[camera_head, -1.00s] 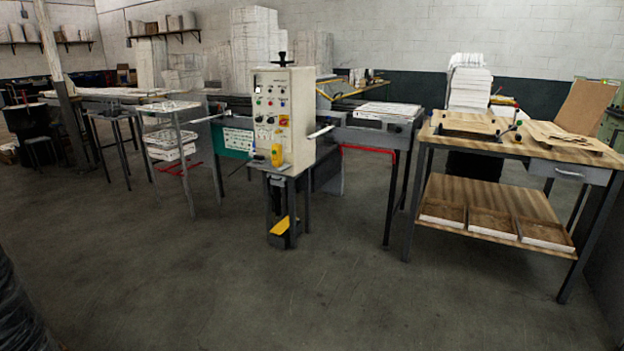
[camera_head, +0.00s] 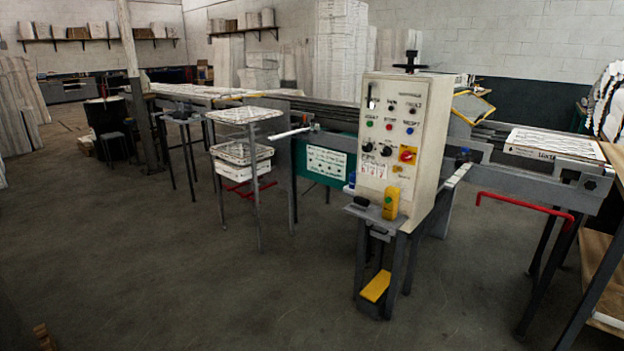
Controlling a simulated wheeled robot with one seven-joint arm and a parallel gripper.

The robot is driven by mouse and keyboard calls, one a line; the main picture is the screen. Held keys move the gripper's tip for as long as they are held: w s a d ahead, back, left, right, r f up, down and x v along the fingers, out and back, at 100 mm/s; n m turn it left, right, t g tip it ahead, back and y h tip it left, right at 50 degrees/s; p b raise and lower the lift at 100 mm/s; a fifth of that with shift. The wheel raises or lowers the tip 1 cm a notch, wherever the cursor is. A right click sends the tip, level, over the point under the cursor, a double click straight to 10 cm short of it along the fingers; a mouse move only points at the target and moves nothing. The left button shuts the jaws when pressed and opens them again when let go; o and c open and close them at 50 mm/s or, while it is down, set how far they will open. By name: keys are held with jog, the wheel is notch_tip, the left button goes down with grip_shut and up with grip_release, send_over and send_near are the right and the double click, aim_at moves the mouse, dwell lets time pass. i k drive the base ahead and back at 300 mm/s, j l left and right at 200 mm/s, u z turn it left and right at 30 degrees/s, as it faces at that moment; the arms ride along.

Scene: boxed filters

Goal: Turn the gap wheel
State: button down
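A black handwheel (camera_head: 410,67) with an upright stem sits on top of the cream control cabinet (camera_head: 432,125), right of centre in the head view. It is the only wheel-like part I can make out, and I take it for the gap wheel. It appears nearly edge-on, so its turn position cannot be read. The cabinet's front panel carries coloured buttons, black knobs and a red-and-yellow switch (camera_head: 408,154). My gripper is not in view.
A yellow handheld unit (camera_head: 391,203) and a yellow pedal (camera_head: 375,286) are at the cabinet's front. A red bar (camera_head: 520,203) juts out to the right. A small stand with trays (camera_head: 242,153) is left. Open concrete floor (camera_head: 200,290) lies in front.

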aim_at(411, 62)
jog(key=i+u, duration=0.1)
jog(key=i, duration=1.9)
jog(key=i+j+z, duration=0.95)
jog(key=l+z, duration=0.1)
jog(key=z, duration=0.2)
jog(key=l+z, duration=0.5)
jog(key=i+z, duration=0.25)
jog(key=k+l, duration=0.1)
